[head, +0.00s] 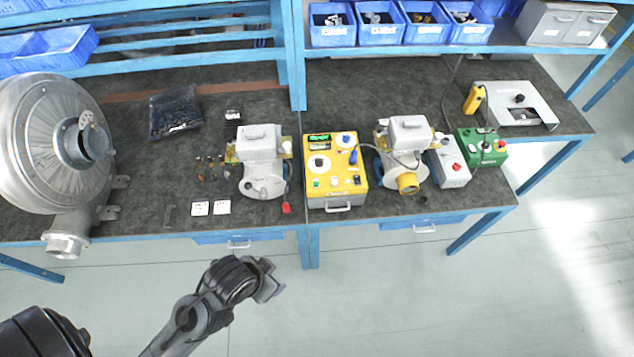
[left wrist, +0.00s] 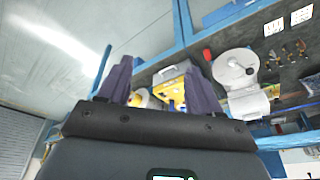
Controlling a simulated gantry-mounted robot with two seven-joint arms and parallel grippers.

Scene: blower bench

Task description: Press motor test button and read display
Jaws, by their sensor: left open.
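A yellow test box (head: 335,171) stands on the bench in the middle of the head view. A small green-lit display (head: 319,138) is on its top, with a green button (head: 317,183) and other knobs on its face. The display's text is too small to read surely. The box shows partly between my fingers in the left wrist view (left wrist: 172,88). My left gripper (head: 273,281) is in front of the bench, off its edge, apart from the box. Its fingers (left wrist: 160,85) are open and empty. My right gripper is not in view.
White motor units (head: 262,163) and (head: 407,150) flank the box. A grey box with a red button (head: 450,165) and a green box (head: 482,147) stand to the right. A large metal blower (head: 45,145) fills the left end. Floor space before the bench is clear.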

